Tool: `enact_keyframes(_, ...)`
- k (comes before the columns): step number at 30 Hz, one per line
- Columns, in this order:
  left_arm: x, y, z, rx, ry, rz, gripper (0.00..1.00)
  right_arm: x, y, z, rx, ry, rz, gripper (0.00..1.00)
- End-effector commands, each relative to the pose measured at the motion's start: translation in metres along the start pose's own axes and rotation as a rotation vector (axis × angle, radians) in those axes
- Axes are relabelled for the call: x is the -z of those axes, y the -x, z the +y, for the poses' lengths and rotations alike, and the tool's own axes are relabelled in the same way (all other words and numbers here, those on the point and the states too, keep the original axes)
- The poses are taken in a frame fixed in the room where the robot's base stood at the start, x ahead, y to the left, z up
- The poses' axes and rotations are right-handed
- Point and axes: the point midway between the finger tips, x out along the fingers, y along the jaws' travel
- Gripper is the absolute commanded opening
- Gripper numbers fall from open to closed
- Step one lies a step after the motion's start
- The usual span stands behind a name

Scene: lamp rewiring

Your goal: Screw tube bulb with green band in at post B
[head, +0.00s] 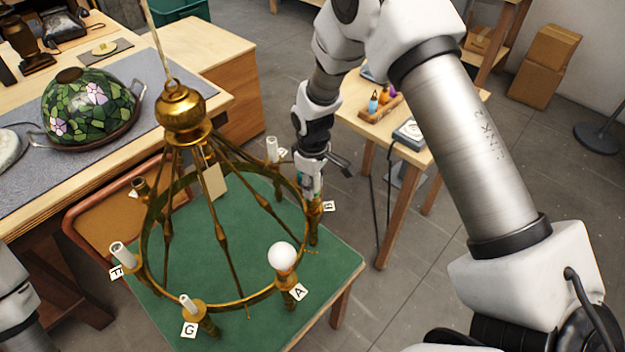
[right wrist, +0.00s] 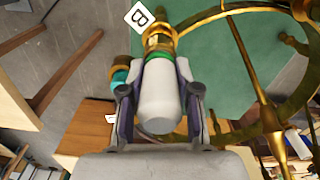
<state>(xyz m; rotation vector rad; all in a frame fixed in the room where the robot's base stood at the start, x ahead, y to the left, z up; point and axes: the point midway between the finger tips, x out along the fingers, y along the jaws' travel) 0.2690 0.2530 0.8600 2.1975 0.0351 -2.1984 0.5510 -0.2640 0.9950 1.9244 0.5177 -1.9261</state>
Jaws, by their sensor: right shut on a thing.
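The tube bulb with green band (right wrist: 160,95) is a white cylinder with a green ring near its base, in the right wrist view. My right gripper (right wrist: 158,80) is shut on it, one finger on each side. In the head view my right gripper (head: 311,184) is above post B (head: 313,232) at the right of the brass chandelier ring. The bulb's base end meets or lies right at the brass socket of post B (right wrist: 158,36); I cannot tell how deep it sits. The B tag (right wrist: 139,16) is beside the post. My left gripper is out of view.
A round white bulb (head: 281,256) stands at post A. Other posts around the ring (head: 160,300) carry white sleeves. A stained-glass shade (head: 88,108) lies on the bench.

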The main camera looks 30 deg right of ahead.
Motion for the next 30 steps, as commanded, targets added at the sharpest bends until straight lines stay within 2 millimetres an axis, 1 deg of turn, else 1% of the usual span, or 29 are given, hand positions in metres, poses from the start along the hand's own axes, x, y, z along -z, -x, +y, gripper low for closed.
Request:
enact_keyframes(2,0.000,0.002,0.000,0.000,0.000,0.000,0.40,0.001,0.002,0.001,-0.003,-0.049,0.004,0.00)
enact_keyframes(9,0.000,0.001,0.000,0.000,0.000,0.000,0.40,0.002,0.001,0.001,-0.003,-0.058,0.005,0.00)
enact_keyframes(11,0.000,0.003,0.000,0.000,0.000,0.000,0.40,0.002,0.002,0.001,-0.003,-0.095,0.005,0.00)
enact_keyframes(14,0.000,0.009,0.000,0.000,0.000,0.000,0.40,0.001,0.003,0.002,-0.003,-0.268,0.005,0.00)
enact_keyframes(18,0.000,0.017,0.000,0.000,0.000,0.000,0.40,0.001,0.003,0.002,-0.002,-0.580,0.005,0.00)
enact_keyframes(21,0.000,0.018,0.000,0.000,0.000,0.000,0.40,0.001,0.002,0.003,-0.002,-0.721,0.005,0.00)
enact_keyframes(24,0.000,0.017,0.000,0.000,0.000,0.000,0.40,0.001,0.001,0.003,-0.002,-0.757,0.005,0.00)
enact_keyframes(30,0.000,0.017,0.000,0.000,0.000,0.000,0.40,0.002,0.001,0.003,-0.002,-0.761,0.006,0.00)
